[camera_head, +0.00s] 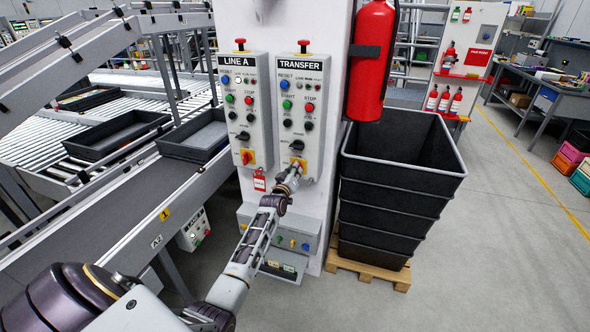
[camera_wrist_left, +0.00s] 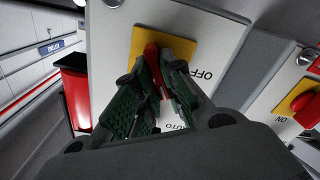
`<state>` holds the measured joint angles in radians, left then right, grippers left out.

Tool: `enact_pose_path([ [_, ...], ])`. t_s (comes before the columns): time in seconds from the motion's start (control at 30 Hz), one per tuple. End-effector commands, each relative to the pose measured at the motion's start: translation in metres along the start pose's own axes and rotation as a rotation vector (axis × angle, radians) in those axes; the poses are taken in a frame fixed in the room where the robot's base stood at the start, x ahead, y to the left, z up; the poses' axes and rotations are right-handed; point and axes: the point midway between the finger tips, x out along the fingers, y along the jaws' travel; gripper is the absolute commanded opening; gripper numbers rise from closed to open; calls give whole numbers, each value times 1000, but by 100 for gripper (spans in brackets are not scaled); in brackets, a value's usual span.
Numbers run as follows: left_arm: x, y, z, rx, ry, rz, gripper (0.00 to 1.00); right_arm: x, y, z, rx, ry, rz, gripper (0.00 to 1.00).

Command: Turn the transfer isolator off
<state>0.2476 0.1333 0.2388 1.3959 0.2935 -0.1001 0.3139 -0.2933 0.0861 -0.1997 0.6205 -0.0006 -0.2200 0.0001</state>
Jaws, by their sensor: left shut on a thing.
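The TRANSFER panel (camera_head: 314,100) is a grey box on the white column, with a yellow-backed isolator at its bottom. The isolator's red handle (camera_wrist_left: 152,55) shows between my fingers on its yellow plate (camera_wrist_left: 185,45) in the left wrist view. An upside-down OFF label is beside it on the right. My left gripper (camera_head: 294,170) is shut on the red handle; it also shows in the left wrist view (camera_wrist_left: 160,85). The fingers hide part of the handle, so its exact setting is hard to tell. My right gripper is not in view.
The LINE A panel (camera_head: 245,100), with its own red isolator (camera_head: 248,157), is close on the left. A red tag (camera_head: 259,180) hangs below it. Conveyors (camera_head: 120,205) run at left.

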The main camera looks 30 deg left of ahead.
Motion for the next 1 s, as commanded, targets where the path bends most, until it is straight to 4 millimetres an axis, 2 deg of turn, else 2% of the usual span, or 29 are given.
enact_pose_path([
  [0.2, 0, -1, -1, -209, 0, -1, 0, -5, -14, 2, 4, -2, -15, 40],
  [0.33, 0, -2, 0, -333, 1, 0, 0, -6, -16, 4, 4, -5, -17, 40],
  [1.0, 0, -5, 2, -919, 2, 1, 0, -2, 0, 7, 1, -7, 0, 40],
])
